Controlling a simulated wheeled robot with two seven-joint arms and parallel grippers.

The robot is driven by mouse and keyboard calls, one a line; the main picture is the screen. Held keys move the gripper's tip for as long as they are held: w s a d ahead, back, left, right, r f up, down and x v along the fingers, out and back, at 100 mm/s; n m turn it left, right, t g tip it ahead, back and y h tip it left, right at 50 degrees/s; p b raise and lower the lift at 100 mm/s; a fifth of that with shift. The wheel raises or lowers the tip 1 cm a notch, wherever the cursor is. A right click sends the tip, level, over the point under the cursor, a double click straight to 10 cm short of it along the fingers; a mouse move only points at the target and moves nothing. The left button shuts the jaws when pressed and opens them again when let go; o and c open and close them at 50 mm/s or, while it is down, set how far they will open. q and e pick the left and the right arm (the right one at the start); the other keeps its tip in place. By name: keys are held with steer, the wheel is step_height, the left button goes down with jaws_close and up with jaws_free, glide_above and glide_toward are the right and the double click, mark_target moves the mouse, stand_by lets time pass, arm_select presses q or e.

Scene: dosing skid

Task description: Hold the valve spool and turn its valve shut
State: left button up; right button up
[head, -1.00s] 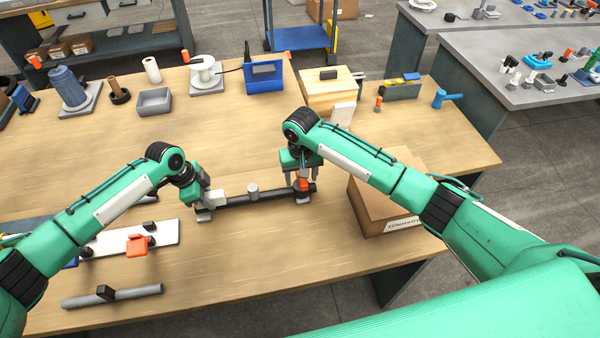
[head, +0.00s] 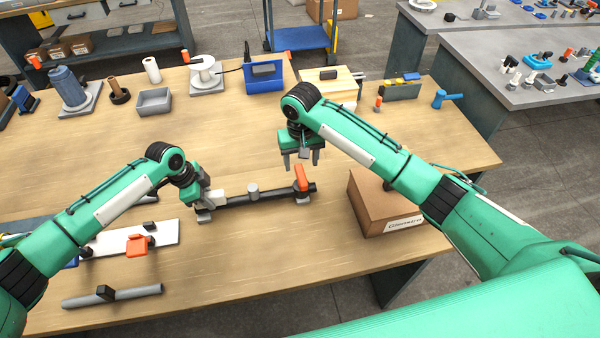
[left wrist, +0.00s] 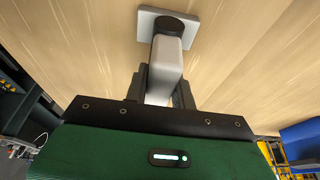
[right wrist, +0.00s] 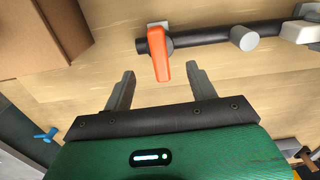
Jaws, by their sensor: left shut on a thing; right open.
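The valve spool (head: 275,195) is a dark pipe lying on the wooden table, with a grey stub in its middle. Its orange valve handle (head: 301,179) is at the right end and lies across the pipe; it also shows in the right wrist view (right wrist: 159,53). My left gripper (head: 205,199) is at the spool's left end. In the left wrist view its fingers are shut on a pale grey block (left wrist: 166,60) there. My right gripper (head: 302,160) is open and empty, behind and above the handle.
A cardboard box (head: 385,205) stands right of the spool. A white plate (head: 105,243) with an orange part and a loose grey pipe (head: 130,294) lie at the left front. A blue bin (head: 264,78) and a wooden block (head: 332,86) stand at the back.

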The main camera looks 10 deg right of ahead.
stand_by(0.3)
arm_select(q)
steer(key=o, duration=1.2)
steer(key=shift+o, duration=0.2)
steer(key=shift+r, duration=0.1)
arm_select(e)
steer(key=shift+r, duration=0.15)
arm_select(q)
steer(key=shift+r+p, duration=3.35)
steer(key=shift+r, duration=0.6)
arm_select(e)
step_height(320, 180, up, 6)
steer(key=shift+r, duration=0.2)
